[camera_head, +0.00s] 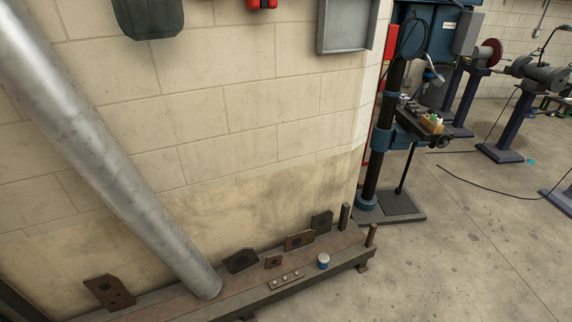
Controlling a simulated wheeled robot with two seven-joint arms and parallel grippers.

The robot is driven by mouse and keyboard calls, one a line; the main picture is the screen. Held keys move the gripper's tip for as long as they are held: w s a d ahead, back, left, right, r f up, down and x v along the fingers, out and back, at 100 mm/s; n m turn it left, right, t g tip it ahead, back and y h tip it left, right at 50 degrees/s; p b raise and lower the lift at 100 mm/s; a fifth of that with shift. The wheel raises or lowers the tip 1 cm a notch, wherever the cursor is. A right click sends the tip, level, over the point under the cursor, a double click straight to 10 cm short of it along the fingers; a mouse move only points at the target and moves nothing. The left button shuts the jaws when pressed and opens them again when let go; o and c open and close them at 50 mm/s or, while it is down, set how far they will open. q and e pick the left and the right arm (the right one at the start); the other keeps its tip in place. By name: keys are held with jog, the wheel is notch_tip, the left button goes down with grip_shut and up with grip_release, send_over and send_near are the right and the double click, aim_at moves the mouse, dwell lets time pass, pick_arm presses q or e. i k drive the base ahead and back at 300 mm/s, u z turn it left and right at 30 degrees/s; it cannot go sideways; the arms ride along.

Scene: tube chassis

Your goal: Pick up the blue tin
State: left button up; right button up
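The blue tin (323,262) is a small blue cylinder with a pale top. It stands upright on a low, long metal ledge (343,258) against the wall, towards the ledge's right end. Nothing covers it. Neither of my grippers shows in the head view.
Several rusty plates with holes, such as one plate (299,240), stand along the ledge. A drilled strip (286,280) lies left of the tin. A thick metal tube (120,170) slants down to the ledge. A drill press (385,150) stands right. The floor (450,260) in front is open.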

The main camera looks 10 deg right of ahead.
aim_at(324, 259)
jog(key=z, duration=0.4)
jog(key=k, duration=0.5)
jog(key=z, duration=1.75)
jog(key=i, duration=1.75)
jog(key=u, duration=0.8)
jog(key=i, duration=0.55)
jog(key=u, duration=0.6)
